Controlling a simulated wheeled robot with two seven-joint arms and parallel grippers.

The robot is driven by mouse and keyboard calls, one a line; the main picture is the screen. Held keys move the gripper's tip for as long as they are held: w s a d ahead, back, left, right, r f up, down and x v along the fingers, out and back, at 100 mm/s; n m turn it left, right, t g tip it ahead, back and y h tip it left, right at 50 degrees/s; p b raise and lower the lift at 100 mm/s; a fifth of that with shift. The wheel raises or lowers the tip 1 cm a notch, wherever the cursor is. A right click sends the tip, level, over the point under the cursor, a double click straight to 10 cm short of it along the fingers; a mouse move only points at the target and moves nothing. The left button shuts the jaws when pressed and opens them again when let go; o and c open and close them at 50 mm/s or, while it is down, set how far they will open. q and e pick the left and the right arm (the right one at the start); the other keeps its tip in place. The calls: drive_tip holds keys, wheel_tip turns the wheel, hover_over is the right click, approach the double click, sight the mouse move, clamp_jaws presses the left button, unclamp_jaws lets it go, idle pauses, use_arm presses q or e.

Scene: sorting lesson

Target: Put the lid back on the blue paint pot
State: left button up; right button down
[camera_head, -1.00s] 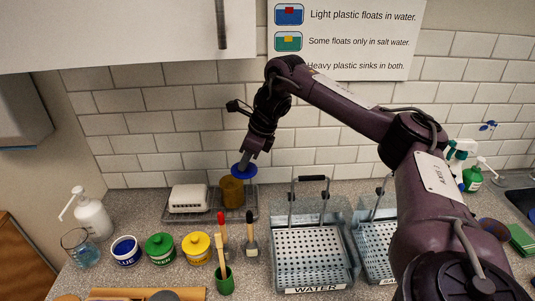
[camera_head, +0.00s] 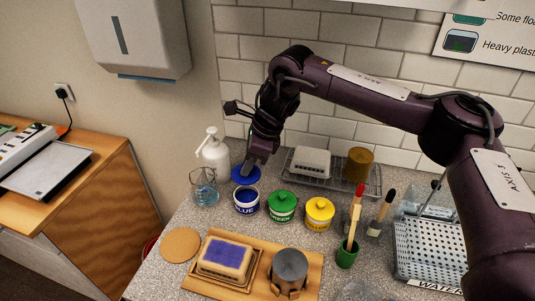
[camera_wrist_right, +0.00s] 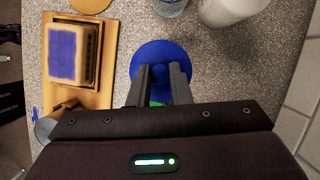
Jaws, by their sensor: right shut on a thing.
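The blue lid (camera_head: 245,178) is a round disc in my right gripper (camera_head: 250,168). The gripper is shut on the lid's knob. In the right wrist view the lid (camera_wrist_right: 161,50) lies across the fingertips (camera_wrist_right: 162,72). The blue paint pot (camera_head: 246,204) stands open and upright on the counter, with dark blue paint inside. In the head view the lid appears just above the pot's far rim, apart from it; the exact height is hard to tell. The pot is not clearly visible in the wrist view. My left gripper is not in view.
The green pot (camera_head: 281,209) and yellow pot (camera_head: 319,215) stand lidded to the right. A glass beaker (camera_head: 203,192) and white pump bottle (camera_head: 213,150) are close on the left. A wire rack (camera_head: 372,189) is behind. A wooden tray (camera_head: 309,267) is in front.

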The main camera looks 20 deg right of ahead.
sight(250, 173)
drive_tip(key=shift+a+f, duration=0.2)
drive_tip(key=shift+a, duration=0.05)
drive_tip(key=shift+s+d+f+b, duration=0.1)
drive_tip(key=shift+s+f+b, duration=0.05)
drive_tip(key=shift+f+b, duration=0.55)
wheel_tip(250, 173, down, 3)
drive_tip(key=shift+f+b, duration=0.15)
drive_tip(key=shift+b, duration=0.95)
drive_tip(key=shift+f+b, duration=0.4)
drive_tip(key=shift+f, duration=0.3)
drive_tip(key=shift+f, duration=0.15)
idle(0.4)
